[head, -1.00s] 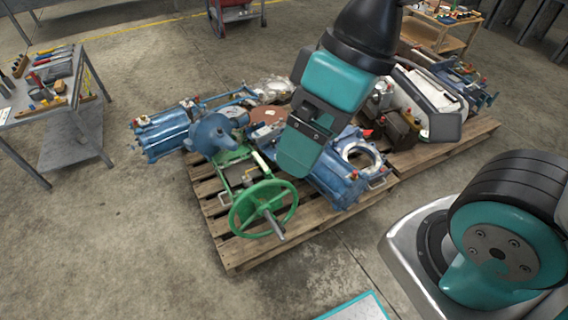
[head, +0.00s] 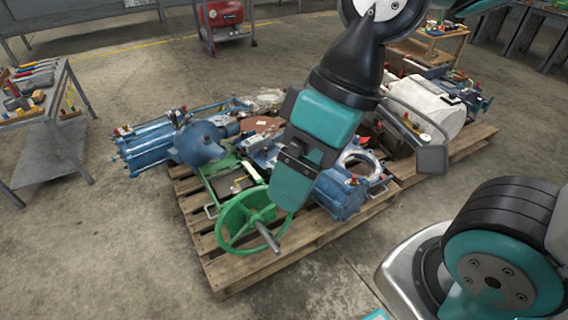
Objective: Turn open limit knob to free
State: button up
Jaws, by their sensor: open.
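A blue and green valve actuator lies on a wooden pallet (head: 232,279). Its green handwheel (head: 222,240) faces the front, with a grey shaft sticking out. A green frame joins the wheel to a round blue housing (head: 201,145). I cannot make out which small part is the limit knob; it may be hidden or too small to tell. My gripper (head: 291,177) hangs from above in front of the pallet, overlapping the right side of the handwheel in the picture. Its fingers are hard to separate, but it is open, with nothing seen held. Contact cannot be told.
Blue valve bodies (head: 343,194) and a white cylinder (head: 440,104) crowd the pallet. A tool table (head: 41,135) stands at left, a red machine (head: 221,14) at the back, and a wooden cart (head: 433,46) at back right.

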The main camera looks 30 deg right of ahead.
aim_at(264, 148)
jog(key=u, duration=0.05)
jog(key=k, duration=0.45)
jog(key=z, duration=0.15)
jog(key=i, duration=1.35)
jog(key=u, duration=0.65)
